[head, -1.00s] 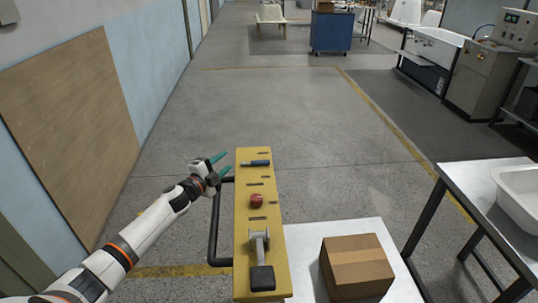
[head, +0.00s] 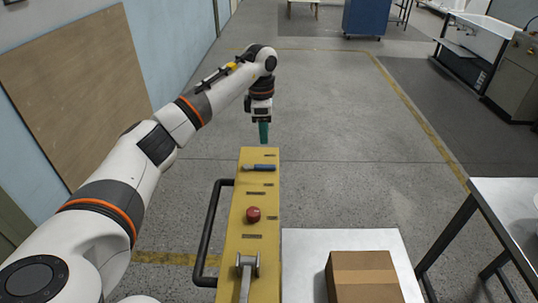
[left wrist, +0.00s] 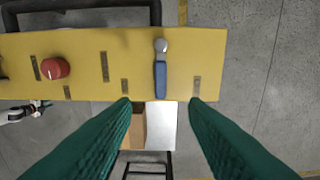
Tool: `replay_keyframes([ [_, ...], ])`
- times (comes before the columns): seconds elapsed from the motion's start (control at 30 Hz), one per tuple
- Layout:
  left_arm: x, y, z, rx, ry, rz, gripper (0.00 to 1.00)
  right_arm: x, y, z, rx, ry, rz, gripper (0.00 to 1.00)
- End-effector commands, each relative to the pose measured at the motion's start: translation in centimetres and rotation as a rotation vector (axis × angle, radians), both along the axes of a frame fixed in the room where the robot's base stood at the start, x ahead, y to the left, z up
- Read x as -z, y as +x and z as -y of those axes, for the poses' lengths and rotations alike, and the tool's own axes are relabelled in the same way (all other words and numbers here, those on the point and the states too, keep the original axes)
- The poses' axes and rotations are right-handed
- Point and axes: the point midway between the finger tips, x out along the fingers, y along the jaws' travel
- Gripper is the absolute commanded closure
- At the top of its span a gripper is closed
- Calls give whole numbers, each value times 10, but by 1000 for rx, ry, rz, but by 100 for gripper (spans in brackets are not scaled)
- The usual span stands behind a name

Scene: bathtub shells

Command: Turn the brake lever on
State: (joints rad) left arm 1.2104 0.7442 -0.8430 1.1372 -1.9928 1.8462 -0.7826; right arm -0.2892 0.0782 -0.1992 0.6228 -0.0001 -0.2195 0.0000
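The yellow control panel (head: 236,238) runs away from me. At its far end lies a small lever with a blue handle (head: 262,168) and a metal knob; it also shows in the left wrist view (left wrist: 160,76). A larger grey lever (head: 246,274) stands at the near end, its lower part cut off by the picture edge. I cannot read which is marked as the brake. My left gripper (head: 264,134) points down at the panel's far end. In the left wrist view its teal fingers (left wrist: 160,108) are wide apart and empty, with the blue handle between and beyond them.
A red button (head: 253,214) sits on the panel between the levers. A black rail (head: 207,232) runs along the panel's left side. A cardboard box (head: 362,276) stands on a white surface (head: 318,243) at right.

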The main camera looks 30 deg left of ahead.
Motion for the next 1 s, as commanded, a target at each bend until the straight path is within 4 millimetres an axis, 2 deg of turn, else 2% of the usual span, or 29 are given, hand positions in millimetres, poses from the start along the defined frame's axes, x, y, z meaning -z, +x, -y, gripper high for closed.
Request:
replay_keyframes([
  [0.07,-3,-2,-6,4,37,-14,60,-1,-2,0,0,-1,-3,64],
  [0.17,5,-3,-8,4,44,-20,60,-4,-8,0,0,-1,-10,64],
  [0.37,40,-4,-7,3,41,-21,60,-17,-18,1,0,-2,-25,64],
  [0.5,68,-4,-6,3,39,-20,60,-26,-17,2,0,-2,-24,64],
  [0.7,100,-3,-6,2,37,-18,60,-35,-12,2,-1,-3,-18,64],
  [0.83,111,-3,-7,1,38,-16,60,-37,-10,2,-1,-3,-15,64],
  [1.0,115,-2,-6,2,38,-14,60,-38,-10,2,-2,-3,-14,64],
])
